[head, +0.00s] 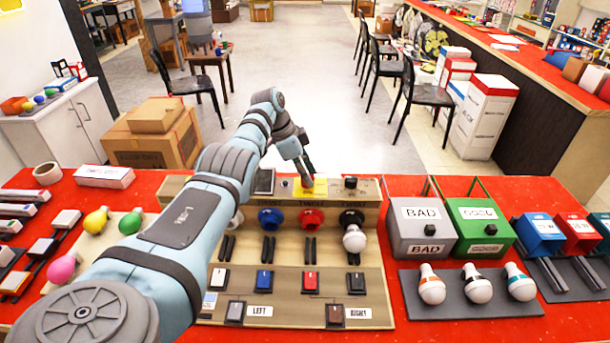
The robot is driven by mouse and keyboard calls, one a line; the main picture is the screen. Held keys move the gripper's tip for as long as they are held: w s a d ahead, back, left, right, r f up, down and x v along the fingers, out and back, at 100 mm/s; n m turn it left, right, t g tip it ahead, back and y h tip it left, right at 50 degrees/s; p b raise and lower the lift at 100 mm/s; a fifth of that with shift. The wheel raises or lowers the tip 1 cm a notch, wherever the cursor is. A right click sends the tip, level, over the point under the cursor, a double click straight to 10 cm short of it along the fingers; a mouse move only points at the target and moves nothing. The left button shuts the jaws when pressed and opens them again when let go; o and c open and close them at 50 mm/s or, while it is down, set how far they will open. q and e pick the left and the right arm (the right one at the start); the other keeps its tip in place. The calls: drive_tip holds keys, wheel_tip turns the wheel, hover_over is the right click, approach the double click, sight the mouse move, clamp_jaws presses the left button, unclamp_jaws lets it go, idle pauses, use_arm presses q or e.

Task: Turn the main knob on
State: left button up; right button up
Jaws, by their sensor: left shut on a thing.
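The test board (370,262) stands on the red table, with a raised back panel. A yellow plate (320,186) sits on top of that panel. My left gripper (307,180) reaches down over this plate and is shut on the main knob, which its fingers mostly hide. A black knob (350,183) shows just right of the plate. Below are a blue socket (270,217), a red socket (311,218) and a black socket holding a white bulb (355,240). My right gripper is not in view.
A grey BAD box (420,232) and a green box (481,229) stand right of the board. Several bulbs sit in a dark holder (470,292) before them. Coloured bulbs (97,220) lie at left. My left arm crosses above the board's left part.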

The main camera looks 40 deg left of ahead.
use_arm(q)
drive_tip(key=shift+d+f, duration=0.1)
drive_tip(key=shift+d, duration=0.05)
drive_tip(key=o, duration=0.9)
drive_tip(key=shift+c, duration=0.2)
drive_tip(key=o, duration=0.3)
drive_tip(key=shift+w+d, duration=0.1)
drive_tip(key=shift+w, duration=0.1)
drive_tip(key=shift+s+a, duration=0.1)
drive_tip(key=shift+a, duration=0.1)
drive_tip(key=v, duration=1.2)
drive_tip(key=shift+d, duration=0.25)
